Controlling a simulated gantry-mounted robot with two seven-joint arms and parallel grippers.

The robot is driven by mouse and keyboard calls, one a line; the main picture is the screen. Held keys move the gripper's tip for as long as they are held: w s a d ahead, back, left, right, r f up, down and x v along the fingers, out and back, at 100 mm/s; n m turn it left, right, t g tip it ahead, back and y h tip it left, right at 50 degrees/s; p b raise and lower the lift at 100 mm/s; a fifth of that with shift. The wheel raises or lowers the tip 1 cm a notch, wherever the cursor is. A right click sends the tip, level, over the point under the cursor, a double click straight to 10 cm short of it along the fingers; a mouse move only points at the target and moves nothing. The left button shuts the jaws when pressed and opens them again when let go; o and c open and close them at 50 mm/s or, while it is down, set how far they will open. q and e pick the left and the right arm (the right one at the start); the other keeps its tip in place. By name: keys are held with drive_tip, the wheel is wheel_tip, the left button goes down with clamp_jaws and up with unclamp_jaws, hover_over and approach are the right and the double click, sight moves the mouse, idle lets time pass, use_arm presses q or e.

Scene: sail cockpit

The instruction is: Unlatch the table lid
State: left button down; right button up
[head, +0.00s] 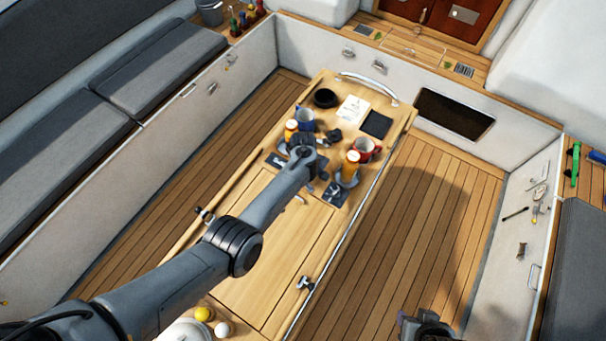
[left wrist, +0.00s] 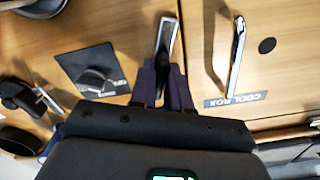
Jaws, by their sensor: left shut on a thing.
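The wooden table (head: 262,235) stands in the middle of the cockpit, its lid panels flat. In the left wrist view, a metal lever latch (left wrist: 167,36) sits on the wood near the lid seam. My left gripper (left wrist: 166,84) is shut on the near end of this lever, one finger on each side. In the head view my own arm hides the gripped lever. A bar handle (left wrist: 237,50) labelled COOL BOX stands to its right. A black plate with a knob (left wrist: 97,76) lies to its left. My right gripper (head: 425,325) is at the bottom edge, away from the table; its fingers are unclear.
A red mug (head: 366,148), a blue mug (head: 306,118), orange-yellow bottles (head: 350,166), a black ring (head: 325,97) and a paper (head: 353,109) crowd the table's far end. A clamp-like fitting (head: 305,284) is on the near right edge. The deck right of the table is clear.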

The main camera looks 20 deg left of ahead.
use_arm(q)
drive_tip(key=shift+n, duration=2.2)
drive_tip(key=c, duration=1.1)
unclamp_jaws()
drive_tip(key=shift+r, duration=0.1)
wheel_tip(320, 180, up, 11)
drive_tip(key=p, duration=0.3)
drive_tip(key=shift+f, duration=0.2)
